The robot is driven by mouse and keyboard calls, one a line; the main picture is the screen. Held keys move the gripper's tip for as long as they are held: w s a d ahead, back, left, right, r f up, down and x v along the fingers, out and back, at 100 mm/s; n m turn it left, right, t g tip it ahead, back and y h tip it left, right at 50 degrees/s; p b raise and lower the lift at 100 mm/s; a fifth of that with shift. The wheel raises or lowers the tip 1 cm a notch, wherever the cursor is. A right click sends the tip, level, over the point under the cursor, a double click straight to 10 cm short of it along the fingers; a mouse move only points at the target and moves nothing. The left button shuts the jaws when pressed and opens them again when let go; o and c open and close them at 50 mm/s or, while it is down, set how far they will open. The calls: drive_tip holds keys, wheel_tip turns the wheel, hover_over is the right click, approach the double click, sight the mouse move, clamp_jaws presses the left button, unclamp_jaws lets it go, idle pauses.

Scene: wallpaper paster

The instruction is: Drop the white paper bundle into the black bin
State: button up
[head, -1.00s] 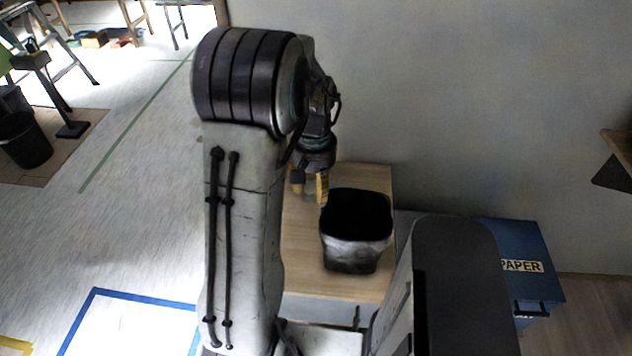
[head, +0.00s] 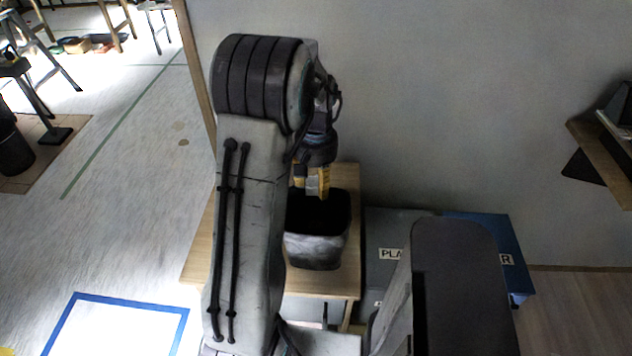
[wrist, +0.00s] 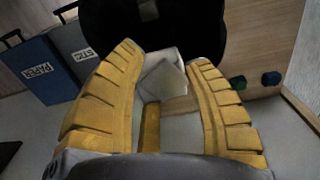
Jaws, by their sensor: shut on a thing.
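The white paper bundle (wrist: 162,78) is held between the yellow fingers of my gripper (wrist: 173,92) in the wrist view. In the head view my gripper (head: 312,186) points down and is partly hidden by my arm. The black bin (head: 316,252) stands on a light wooden table, its dark opening facing up. The gripper appears over the back part of that opening. In the wrist view the dark bin (wrist: 205,30) lies beyond the fingertips and the bundle.
The wooden table (head: 200,258) stands against the grey wall. Right of it are a grey box (head: 385,232) with a partly hidden label and a blue PAPER box (head: 480,228). A wooden shelf (head: 598,165) juts out at the right. Open floor lies left.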

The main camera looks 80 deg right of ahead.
sight(316, 181)
drive_tip(key=shift+f+b, duration=1.85)
drive_tip(key=shift+f, duration=0.85)
drive_tip(key=o, duration=0.9)
drive_tip(key=shift+o, duration=0.2)
wheel_tip(316, 181, up, 12)
drive_tip(key=shift+r, duration=0.1)
